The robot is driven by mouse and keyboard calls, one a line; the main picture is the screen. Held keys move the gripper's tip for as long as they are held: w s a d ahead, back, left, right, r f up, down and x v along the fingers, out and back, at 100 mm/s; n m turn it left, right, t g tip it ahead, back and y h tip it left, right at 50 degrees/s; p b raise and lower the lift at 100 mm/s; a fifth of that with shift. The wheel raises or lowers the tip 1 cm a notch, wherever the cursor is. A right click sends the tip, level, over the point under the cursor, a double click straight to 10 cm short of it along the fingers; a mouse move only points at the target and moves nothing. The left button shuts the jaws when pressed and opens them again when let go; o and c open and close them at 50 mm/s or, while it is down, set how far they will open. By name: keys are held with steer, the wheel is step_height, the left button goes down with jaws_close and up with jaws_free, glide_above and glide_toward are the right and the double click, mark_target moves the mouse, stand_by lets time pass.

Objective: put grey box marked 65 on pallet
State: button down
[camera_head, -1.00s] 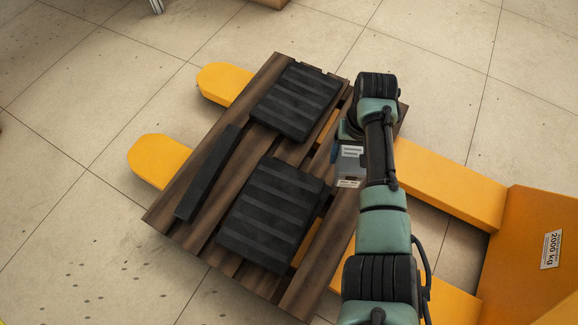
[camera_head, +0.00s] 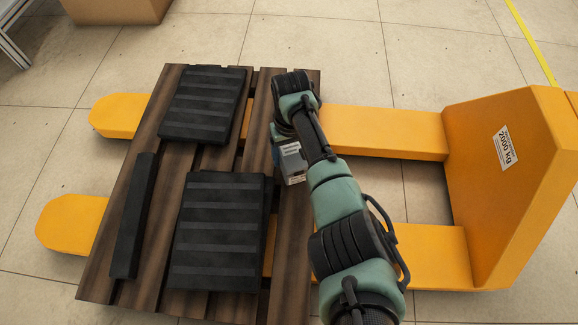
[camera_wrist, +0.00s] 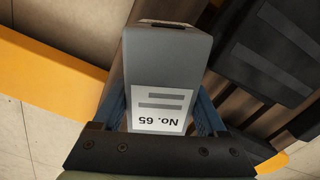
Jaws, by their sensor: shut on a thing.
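The grey box marked No. 65 (camera_wrist: 166,72) is between the fingers of my gripper (camera_wrist: 160,112) in the wrist view, its white label facing the camera. In the head view the box (camera_head: 292,164) shows as a small grey shape with a label beside my arm, over the right part of the pallet. My gripper is shut on it; its fingers are mostly hidden by my arm in the head view. The brown wooden pallet (camera_head: 145,232) lies across the yellow forks. I cannot tell whether the box touches the pallet boards.
Two ribbed black slabs (camera_head: 203,104) (camera_head: 218,232) and a narrow black bar (camera_head: 132,216) lie on the pallet. A yellow pallet truck (camera_head: 511,180) marked 2000 kg stands at right. A cardboard box (camera_head: 115,10) is at the back left. Bare boards show around the slabs.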

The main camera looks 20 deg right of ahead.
mark_target(291, 146)
steer(key=shift+f+b, duration=1.6)
steer(key=shift+f, duration=0.4)
steer(key=shift+f, duration=0.2)
jaws_free()
step_height(291, 146, up, 12)
steer(key=p, duration=1)
steer(key=shift+r+p, duration=0.2)
steer(key=shift+p, duration=0.1)
steer(key=shift+w, duration=0.1)
